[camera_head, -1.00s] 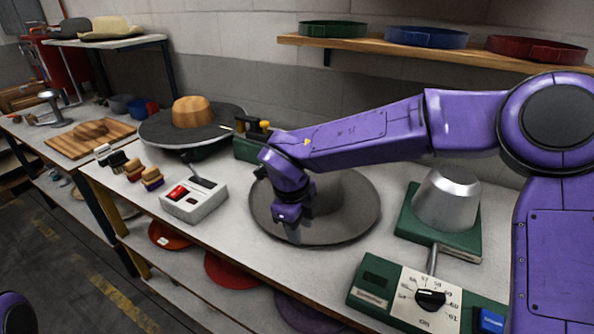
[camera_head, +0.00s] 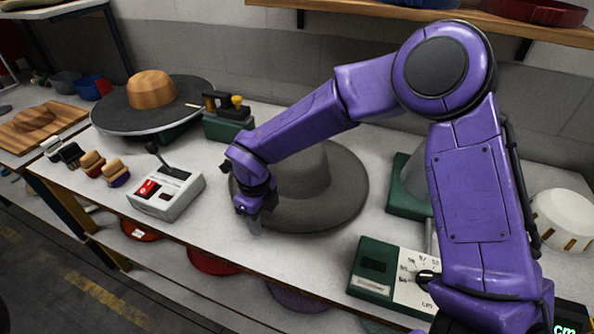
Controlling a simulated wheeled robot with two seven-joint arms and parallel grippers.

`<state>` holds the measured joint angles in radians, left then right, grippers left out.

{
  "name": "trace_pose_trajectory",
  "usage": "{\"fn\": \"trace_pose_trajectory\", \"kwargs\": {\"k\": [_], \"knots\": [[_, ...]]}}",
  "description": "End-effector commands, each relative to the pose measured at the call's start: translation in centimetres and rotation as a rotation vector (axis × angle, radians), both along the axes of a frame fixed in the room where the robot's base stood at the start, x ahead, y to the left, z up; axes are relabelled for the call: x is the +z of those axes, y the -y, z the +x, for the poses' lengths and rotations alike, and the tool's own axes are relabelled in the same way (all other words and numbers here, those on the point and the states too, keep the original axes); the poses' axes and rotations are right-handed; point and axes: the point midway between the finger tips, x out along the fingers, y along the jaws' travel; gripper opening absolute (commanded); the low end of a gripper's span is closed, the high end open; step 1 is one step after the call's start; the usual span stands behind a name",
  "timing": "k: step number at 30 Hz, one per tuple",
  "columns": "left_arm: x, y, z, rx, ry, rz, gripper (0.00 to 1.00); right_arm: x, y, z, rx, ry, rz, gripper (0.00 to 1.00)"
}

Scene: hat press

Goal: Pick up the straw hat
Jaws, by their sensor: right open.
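No straw hat can be made out in this view. A dark grey wide-brimmed hat (camera_head: 320,205) lies on the workbench, its crown partly behind my right arm. My right gripper (camera_head: 248,218) points down at the left front edge of its brim. It is open and covers part of the brim; whether it touches cannot be told. My left gripper is out of view.
A wooden hat block (camera_head: 151,91) stands on a round dark plate (camera_head: 118,112) at the back left. A switch box (camera_head: 165,195) is left of my gripper, a green stamp stand (camera_head: 227,124) behind it. A dial gauge (camera_head: 385,272) is at the front right.

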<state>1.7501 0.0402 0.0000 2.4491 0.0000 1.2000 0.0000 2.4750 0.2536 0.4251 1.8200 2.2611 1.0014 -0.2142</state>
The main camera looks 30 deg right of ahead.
Motion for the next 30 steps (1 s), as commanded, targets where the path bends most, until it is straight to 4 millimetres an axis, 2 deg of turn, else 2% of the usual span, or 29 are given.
{"fn": "trace_pose_trajectory", "kwargs": {"k": [6, 7, 10, 11, 23, 26, 29, 30], "knots": [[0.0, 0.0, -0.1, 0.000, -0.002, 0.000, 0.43, -0.4, 0.0, 0.0, 0.000, -0.001, 0.000, 0.41], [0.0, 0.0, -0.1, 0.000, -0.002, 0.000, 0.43, -0.4, 0.0, 0.0, 0.000, -0.001, 0.000, 0.38], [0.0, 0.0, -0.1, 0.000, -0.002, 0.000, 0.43, -0.3, 0.0, 0.0, 0.001, -0.001, 0.000, 0.05], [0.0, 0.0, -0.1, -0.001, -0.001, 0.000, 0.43, -0.3, 0.0, 0.0, 0.001, -0.001, 0.000, 0.00], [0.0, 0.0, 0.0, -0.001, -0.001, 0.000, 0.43, 0.1, 0.0, 0.0, 0.001, -0.001, 0.001, 0.00], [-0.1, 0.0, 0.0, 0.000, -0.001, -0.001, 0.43, 1.2, -0.1, 0.1, 0.001, 0.002, 0.002, 0.00], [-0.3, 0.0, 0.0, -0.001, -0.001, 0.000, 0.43, 3.2, -0.1, 0.1, 0.001, 0.005, 0.003, 0.00], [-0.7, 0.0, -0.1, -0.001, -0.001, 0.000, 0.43, 3.8, -1.0, -0.2, 0.003, 0.004, 0.004, 0.00]]}}
